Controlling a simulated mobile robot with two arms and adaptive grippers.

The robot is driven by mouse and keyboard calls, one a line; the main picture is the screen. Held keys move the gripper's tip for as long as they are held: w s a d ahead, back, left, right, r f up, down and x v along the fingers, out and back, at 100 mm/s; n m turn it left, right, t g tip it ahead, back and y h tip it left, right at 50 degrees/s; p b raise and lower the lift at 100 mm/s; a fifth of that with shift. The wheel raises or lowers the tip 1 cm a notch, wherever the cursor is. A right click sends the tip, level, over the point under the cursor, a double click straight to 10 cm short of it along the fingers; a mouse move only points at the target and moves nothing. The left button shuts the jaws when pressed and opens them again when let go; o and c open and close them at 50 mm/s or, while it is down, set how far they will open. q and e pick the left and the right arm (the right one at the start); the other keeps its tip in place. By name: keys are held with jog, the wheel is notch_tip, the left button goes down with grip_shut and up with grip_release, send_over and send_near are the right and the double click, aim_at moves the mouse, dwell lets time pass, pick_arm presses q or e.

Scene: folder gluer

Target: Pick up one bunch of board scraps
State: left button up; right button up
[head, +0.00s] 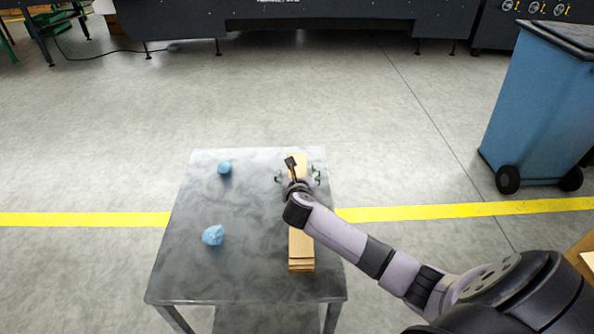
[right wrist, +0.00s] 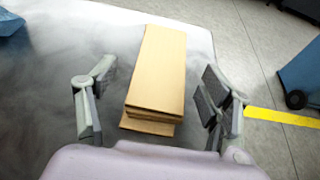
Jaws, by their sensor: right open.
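A bunch of board scraps (head: 301,246), a stack of long tan cardboard strips, lies on the grey metal table (head: 185,275) along its right side. My right gripper (head: 298,178) is over the far part of the stack and hides some of it. In the right wrist view the board scraps (right wrist: 160,70) lie between the two spread fingers of my right gripper (right wrist: 150,105), with a gap on each side. The gripper is open and holds nothing. My left gripper is in neither view.
Two crumpled blue lumps, a far one (head: 224,168) and a near one (head: 213,235), lie on the table's left half. A blue wheeled bin (head: 540,110) stands at the right. Dark machinery (head: 300,12) stands at the back. The floor between is clear.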

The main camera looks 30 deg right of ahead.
aim_at(297, 169)
jog(key=x, duration=0.4)
jog(key=shift+d, duration=0.1)
jog(key=shift+r, duration=0.1)
jog(key=c, duration=1.1)
